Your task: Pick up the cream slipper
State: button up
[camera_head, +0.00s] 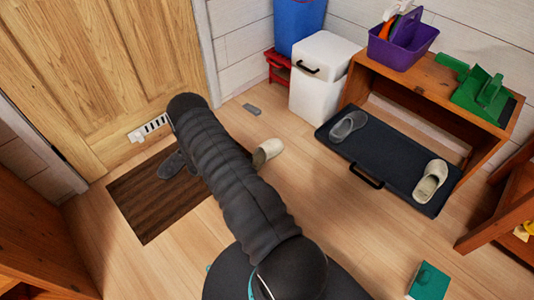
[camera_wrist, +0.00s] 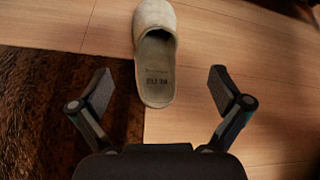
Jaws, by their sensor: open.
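A cream slipper (camera_head: 267,152) lies on the wood floor by the right edge of the brown mat, partly hidden behind my arm in the head view. In the wrist view the cream slipper (camera_wrist: 157,72) is upright, toe at the top and heel towards me, its left side by the mat's corner. My gripper (camera_wrist: 160,75) is open and empty, one finger on each side of the heel in the picture, with gaps on both sides. I cannot tell its height above the slipper. A second cream slipper (camera_head: 430,182) lies on the dark tray. My gripper is hidden behind my arm in the head view.
The brown mat (camera_head: 150,205) lies before the wooden door (camera_head: 95,70). A dark shape on it is partly hidden by my arm. The black tray (camera_head: 385,165) also holds a grey slipper (camera_head: 348,126). A white bin (camera_head: 318,85) and wooden shelf (camera_head: 430,95) stand behind.

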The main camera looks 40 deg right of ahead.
aim_at(263, 148)
jog(key=x, duration=0.8)
jog(key=shift+s, duration=0.1)
jog(key=shift+w+b+x, duration=0.1)
jog(key=shift+b+x, duration=0.1)
jog(key=shift+x, duration=1.2)
jog(key=shift+w+b+x, duration=0.15)
jog(key=shift+x, duration=1.25)
jog(key=shift+r, duration=0.1)
jog(key=c, duration=1.1)
